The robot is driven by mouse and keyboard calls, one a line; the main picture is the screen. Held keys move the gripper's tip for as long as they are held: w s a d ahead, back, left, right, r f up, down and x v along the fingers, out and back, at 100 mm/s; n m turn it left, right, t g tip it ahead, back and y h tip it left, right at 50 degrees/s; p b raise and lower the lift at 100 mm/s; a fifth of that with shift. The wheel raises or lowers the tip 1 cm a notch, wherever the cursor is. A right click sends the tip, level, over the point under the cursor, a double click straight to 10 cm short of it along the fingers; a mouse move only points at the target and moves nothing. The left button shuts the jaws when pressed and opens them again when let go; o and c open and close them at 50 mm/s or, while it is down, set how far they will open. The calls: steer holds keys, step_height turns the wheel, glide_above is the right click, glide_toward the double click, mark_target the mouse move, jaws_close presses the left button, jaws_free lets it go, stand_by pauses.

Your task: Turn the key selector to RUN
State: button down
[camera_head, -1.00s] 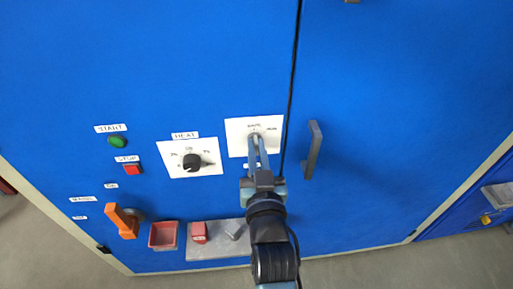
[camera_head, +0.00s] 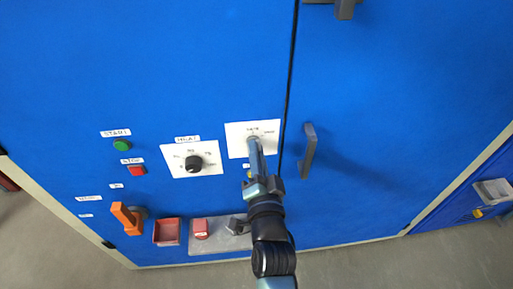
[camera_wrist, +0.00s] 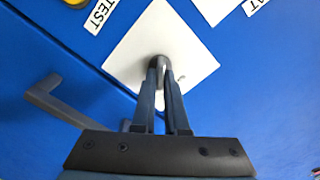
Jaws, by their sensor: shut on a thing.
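The key selector's white plate (camera_head: 268,128) is on the blue cabinet door, left of the door seam. It also shows in the wrist view (camera_wrist: 128,58). My gripper (camera_head: 254,143) reaches up to the plate from below. In the wrist view, my gripper's fingertips (camera_wrist: 160,70) are shut on the grey key (camera_wrist: 160,60) at the middle of the plate. The fingers cover most of the key. The plate's markings are too small to read, so I cannot tell which one the key points at.
A black HEAT knob (camera_head: 194,163) on its white plate is left of the selector. A dark door handle (camera_head: 308,150) is close to the right. A green START button (camera_head: 122,145), a red STOP button (camera_head: 137,171) and an orange handle (camera_head: 127,217) are farther left.

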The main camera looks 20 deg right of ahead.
steer(key=shift+m, duration=0.8)
steer(key=c, duration=0.9)
jaws_free()
steer(key=shift+c, duration=0.2)
steer(key=shift+s, duration=0.1)
steer(key=v, duration=1.2)
steer(key=shift+s+b, duration=0.35)
steer(key=shift+s, duration=0.05)
steer(key=shift+a, duration=0.15)
